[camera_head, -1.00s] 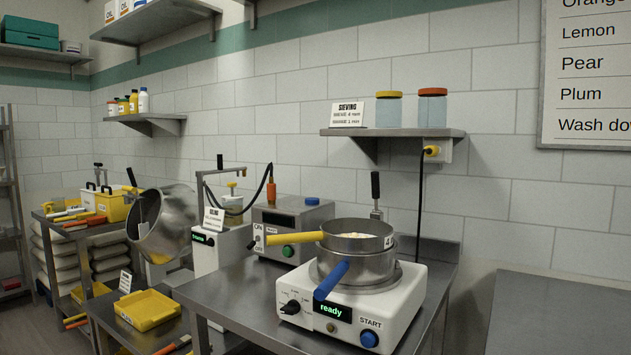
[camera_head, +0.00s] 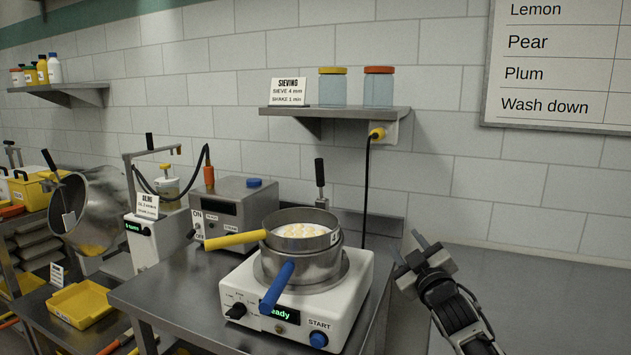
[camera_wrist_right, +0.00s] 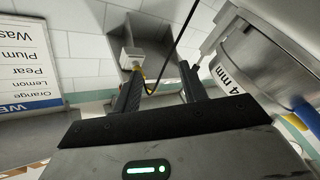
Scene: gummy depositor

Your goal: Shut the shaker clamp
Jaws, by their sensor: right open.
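The shaker (camera_head: 300,302) is a white box on the steel table, its display lit green and partly cut to "eady". A steel sieve (camera_head: 300,243) with a yellow handle, holding pale pieces, sits on a steel pan (camera_head: 290,268) with a blue handle. Behind them a clamp lever with a black grip (camera_head: 320,173) stands upright; its lower end is hidden by the sieve. My right gripper (camera_head: 415,260) is open and empty, to the right of the shaker and apart from it. The wrist view shows its parted fingers (camera_wrist_right: 160,88) and the sieve's side marked "4 mm" (camera_wrist_right: 228,75). My left gripper is out of view.
A wall shelf (camera_head: 335,112) with two jars and a sieving sign is above the shaker. A black cable (camera_head: 366,190) hangs from a yellow plug behind it. A grey control box (camera_head: 232,208) stands to the left. The right-hand counter (camera_head: 560,290) is clear.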

